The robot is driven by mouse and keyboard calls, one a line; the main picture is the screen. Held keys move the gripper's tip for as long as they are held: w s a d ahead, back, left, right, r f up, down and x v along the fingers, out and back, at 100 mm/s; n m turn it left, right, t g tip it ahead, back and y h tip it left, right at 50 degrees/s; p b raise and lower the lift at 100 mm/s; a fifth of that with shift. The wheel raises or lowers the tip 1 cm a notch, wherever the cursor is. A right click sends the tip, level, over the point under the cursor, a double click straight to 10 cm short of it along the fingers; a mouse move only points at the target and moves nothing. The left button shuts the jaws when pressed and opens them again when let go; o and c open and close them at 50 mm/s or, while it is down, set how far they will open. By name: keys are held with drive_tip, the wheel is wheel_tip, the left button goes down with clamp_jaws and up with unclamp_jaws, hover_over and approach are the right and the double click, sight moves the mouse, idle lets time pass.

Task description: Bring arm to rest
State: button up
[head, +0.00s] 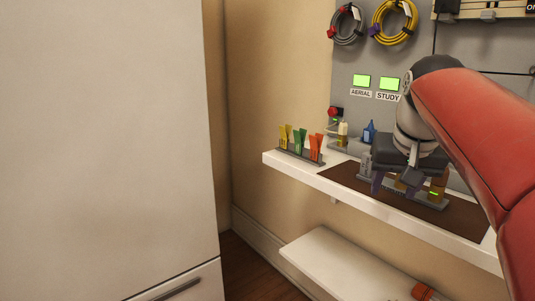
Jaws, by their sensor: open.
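My gripper (400,182) is in the head view at the right, at the end of my red arm, which comes in from the right edge. It points down over the dark brown mat (446,216) on the white shelf (400,221). Its purple-tipped fingers are apart. A grey block (430,201) with a small green light sits on the mat beside and behind the fingers. The gripper partly hides it, and I cannot tell whether they touch.
Yellow, green and red clips stand in a grey rack (300,153) at the shelf's left end. A blue bottle (369,132) stands behind the mat. Coiled cables (394,22) hang above. A lower white shelf (335,262) juts out below. A large white cabinet (110,130) fills the left.

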drive_tip(key=s+a+f+n, duration=0.1)
drive_tip(key=s+a+f, duration=0.2)
drive_tip(key=s+f, duration=0.2)
drive_tip(key=s+a+f+n, duration=0.1)
drive_tip(key=s+a+f, duration=0.1)
drive_tip(key=s+f, duration=0.4)
drive_tip(key=s+a+f+y, duration=0.1)
drive_tip(key=s+a+f, duration=0.2)
drive_tip(key=f, duration=0.6)
drive_tip(key=s, duration=0.2)
drive_tip(key=shift+s+a+f+n+t, duration=0.15)
drive_tip(key=shift+s+a+n+t, duration=0.15)
drive_tip(key=shift+n, duration=0.1)
